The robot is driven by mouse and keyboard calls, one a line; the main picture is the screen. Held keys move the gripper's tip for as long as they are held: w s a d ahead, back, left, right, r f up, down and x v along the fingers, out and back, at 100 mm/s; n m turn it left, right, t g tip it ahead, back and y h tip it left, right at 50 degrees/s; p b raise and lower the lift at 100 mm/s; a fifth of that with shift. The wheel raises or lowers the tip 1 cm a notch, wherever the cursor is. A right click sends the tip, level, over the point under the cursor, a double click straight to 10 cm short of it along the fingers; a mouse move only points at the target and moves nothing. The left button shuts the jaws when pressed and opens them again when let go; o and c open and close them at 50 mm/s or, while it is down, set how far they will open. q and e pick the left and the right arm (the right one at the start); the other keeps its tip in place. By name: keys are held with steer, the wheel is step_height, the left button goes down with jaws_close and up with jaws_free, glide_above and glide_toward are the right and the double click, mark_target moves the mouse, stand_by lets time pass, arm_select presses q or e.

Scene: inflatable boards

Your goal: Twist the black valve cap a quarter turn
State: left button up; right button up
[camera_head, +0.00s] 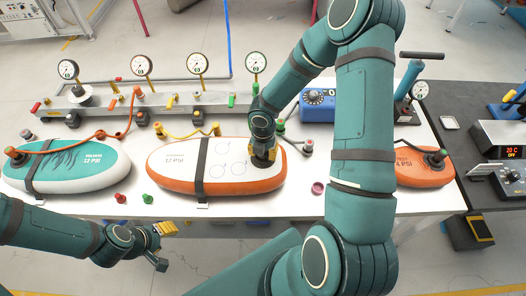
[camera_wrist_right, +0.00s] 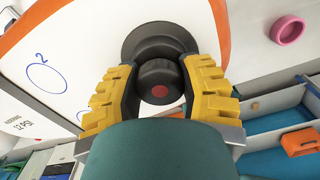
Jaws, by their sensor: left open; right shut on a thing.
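The black valve cap (camera_wrist_right: 158,82), with a red dot on its top, sits on a round black valve base (camera_wrist_right: 155,38) in the right wrist view. The valve is at the right end of the white inflatable board with an orange edge (camera_head: 190,165). My right gripper (camera_wrist_right: 160,88) reaches down over it, its yellow ridged fingers shut on the cap from both sides. In the head view my right gripper (camera_head: 263,158) mostly hides the cap. My left gripper (camera_head: 162,245) is open and empty, low in front of the table's front edge.
A teal-edged board (camera_head: 65,168) lies at the left and an orange board (camera_head: 420,168) at the right. A gauge manifold (camera_head: 160,103) stands behind. A pink ring (camera_head: 318,188), a red cap (camera_head: 121,198) and a green cap (camera_head: 147,199) lie near the front edge.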

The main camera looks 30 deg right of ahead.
stand_by(0.4)
steer(key=shift+r, duration=1.7)
steer(key=shift+r, duration=0.1)
steer(key=shift+r, duration=1.95)
